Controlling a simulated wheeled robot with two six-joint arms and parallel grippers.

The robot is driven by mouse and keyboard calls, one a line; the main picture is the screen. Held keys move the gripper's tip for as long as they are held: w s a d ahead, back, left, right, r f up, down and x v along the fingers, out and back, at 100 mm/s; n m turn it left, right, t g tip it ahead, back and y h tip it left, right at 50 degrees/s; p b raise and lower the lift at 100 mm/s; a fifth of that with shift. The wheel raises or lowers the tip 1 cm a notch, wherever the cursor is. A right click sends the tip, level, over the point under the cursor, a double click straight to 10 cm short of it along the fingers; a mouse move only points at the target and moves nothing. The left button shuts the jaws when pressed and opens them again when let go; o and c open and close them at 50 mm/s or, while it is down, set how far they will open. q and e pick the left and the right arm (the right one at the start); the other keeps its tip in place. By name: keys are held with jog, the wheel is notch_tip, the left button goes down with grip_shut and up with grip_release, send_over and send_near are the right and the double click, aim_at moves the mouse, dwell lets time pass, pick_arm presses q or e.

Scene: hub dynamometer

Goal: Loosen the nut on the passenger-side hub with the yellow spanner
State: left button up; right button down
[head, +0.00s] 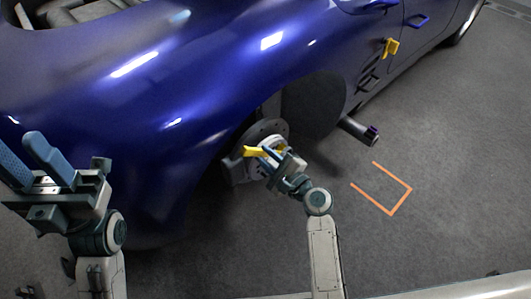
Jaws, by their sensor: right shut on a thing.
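The hub (240,170) sits in the wheel arch of the blue car, a grey round disc with its middle partly covered by my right gripper. My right gripper (264,153) is at the hub face, shut on the yellow spanner (254,151). The spanner's yellow end sticks out to the left, in front of the hub. The nut is hidden or too small to make out. My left gripper (32,158) is at the far left, away from the hub. Its two blue fingers stand apart with nothing between them.
The blue car body (180,90) fills the upper left and overhangs the hub. A yellow thing (391,47) is on the car's side at upper right. A dark-ended cylinder (360,131) juts out below the body. An orange floor marking (399,202) lies on clear grey floor.

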jog(key=shift+v, duration=1.6)
jog(key=shift+s+a, duration=0.15)
